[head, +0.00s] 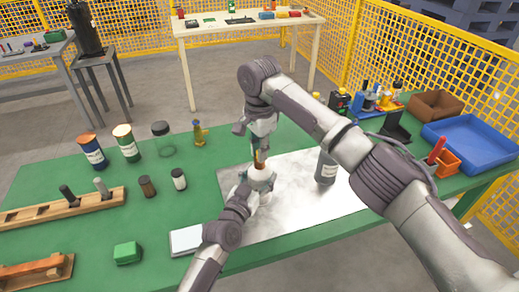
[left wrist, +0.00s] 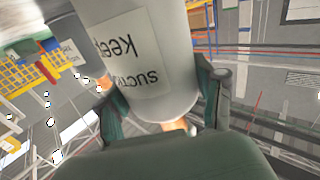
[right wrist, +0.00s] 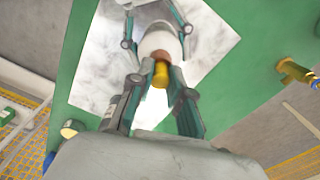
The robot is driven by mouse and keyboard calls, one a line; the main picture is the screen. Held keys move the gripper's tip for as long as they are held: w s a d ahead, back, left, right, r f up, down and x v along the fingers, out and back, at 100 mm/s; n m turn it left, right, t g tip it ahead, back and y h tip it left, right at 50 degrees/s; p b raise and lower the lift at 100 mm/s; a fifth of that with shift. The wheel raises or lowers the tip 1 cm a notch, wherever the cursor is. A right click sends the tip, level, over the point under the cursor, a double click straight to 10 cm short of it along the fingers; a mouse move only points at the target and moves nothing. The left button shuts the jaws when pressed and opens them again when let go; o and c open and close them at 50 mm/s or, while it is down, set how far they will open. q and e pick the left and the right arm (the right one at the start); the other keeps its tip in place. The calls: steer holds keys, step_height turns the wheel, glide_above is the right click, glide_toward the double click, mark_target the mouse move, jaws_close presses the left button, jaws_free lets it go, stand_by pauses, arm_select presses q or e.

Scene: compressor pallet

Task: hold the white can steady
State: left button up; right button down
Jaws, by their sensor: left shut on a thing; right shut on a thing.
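The white can (head: 262,180) stands on the pale metal sheet in the middle of the bench. My left gripper (head: 259,189) is closed around its sides; in the left wrist view the can (left wrist: 145,60) sits between the fingers, its printed label upside down. My right gripper (right wrist: 160,82) comes from above, shut on a small brass-yellow and orange-brown piece (right wrist: 161,73) at the can's top. That piece shows in the head view (head: 260,159). Whether it touches the can (right wrist: 160,42) is hard to tell. My fingers hide part of the can.
A white pad (head: 186,240) lies front left. Several cans and jars, and a wooden rack (head: 60,208), stand left. A blue tray (head: 470,142) and an orange bin (head: 446,163) are at right.

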steer(key=shift+f, duration=0.15)
arm_select(q)
steer(key=shift+s+d+r, duration=0.1)
steer(key=shift+s, duration=0.05)
arm_select(e)
steer(key=shift+s+d+f, duration=0.15)
steer(key=shift+f, duration=0.4)
steer(key=c, duration=1.1)
jaws_free()
steer(key=shift+f, duration=0.1)
steer(key=shift+r, duration=0.35)
arm_select(q)
steer(key=shift+w, duration=0.2)
arm_select(e)
step_height(320, 180, up, 13)
